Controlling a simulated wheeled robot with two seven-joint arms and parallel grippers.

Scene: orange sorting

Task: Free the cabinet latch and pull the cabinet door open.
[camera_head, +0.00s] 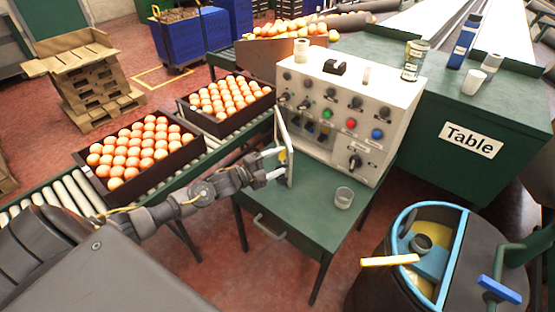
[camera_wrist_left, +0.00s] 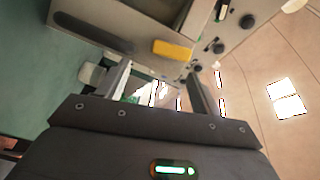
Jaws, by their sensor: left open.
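The cabinet (camera_head: 340,115) is a pale control box with knobs and coloured buttons on a small green table. Its door (camera_head: 290,165), a thin pale panel, appears to stand out from the cabinet's front left, seen nearly edge-on. Coloured parts show in a recess beside it. A yellow piece, perhaps the latch (camera_wrist_left: 173,49), sits on a pale panel in the left wrist view, beyond the fingertips; a dark bar lies left of it. My left gripper (camera_head: 275,164) is open beside the door, fingers pointing at it; contact is unclear. It also shows in the wrist view (camera_wrist_left: 160,85). My right gripper is out of view.
A glass (camera_head: 344,198) stands on the small table's front right (camera_head: 310,215). Crates of oranges (camera_head: 140,155) sit on the roller conveyor behind my left arm. A dark bin (camera_head: 385,285) stands at the lower right. The larger green table (camera_head: 480,100) is behind.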

